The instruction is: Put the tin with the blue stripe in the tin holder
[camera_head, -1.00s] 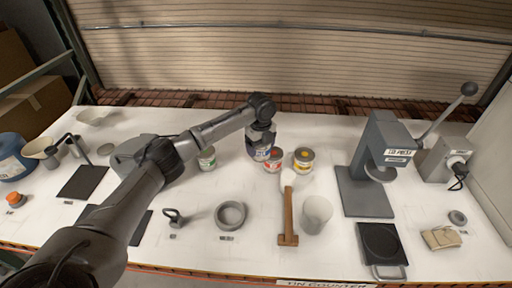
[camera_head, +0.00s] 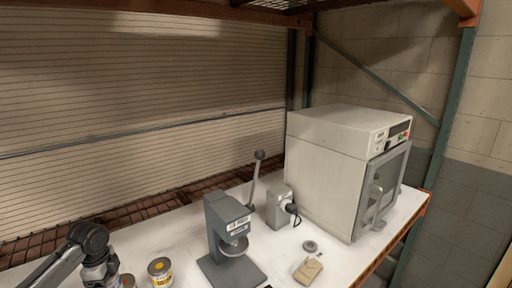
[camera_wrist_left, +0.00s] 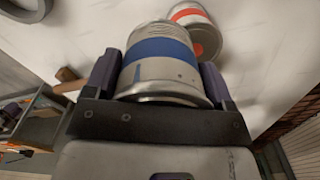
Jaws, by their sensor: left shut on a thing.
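The tin with the blue stripe (camera_wrist_left: 160,50) fills the middle of the left wrist view. My left gripper (camera_wrist_left: 160,70) is shut on it, with one dark finger on each side. In the head view my left gripper (camera_head: 102,274) is at the bottom left edge, and the tin cannot be made out clearly there. A grey ring (camera_wrist_left: 25,10), which may be the tin holder, shows cut off at the top left of the left wrist view, apart from the tin. My right gripper is not in view.
A red-striped tin (camera_wrist_left: 192,17) stands close beside the held tin. A yellow-labelled tin (camera_head: 160,272) is right of my left gripper. A lever press (camera_head: 228,232), a grey box (camera_head: 280,207) and a white oven (camera_head: 340,165) stand farther right. A beige pouch (camera_head: 308,269) lies in front.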

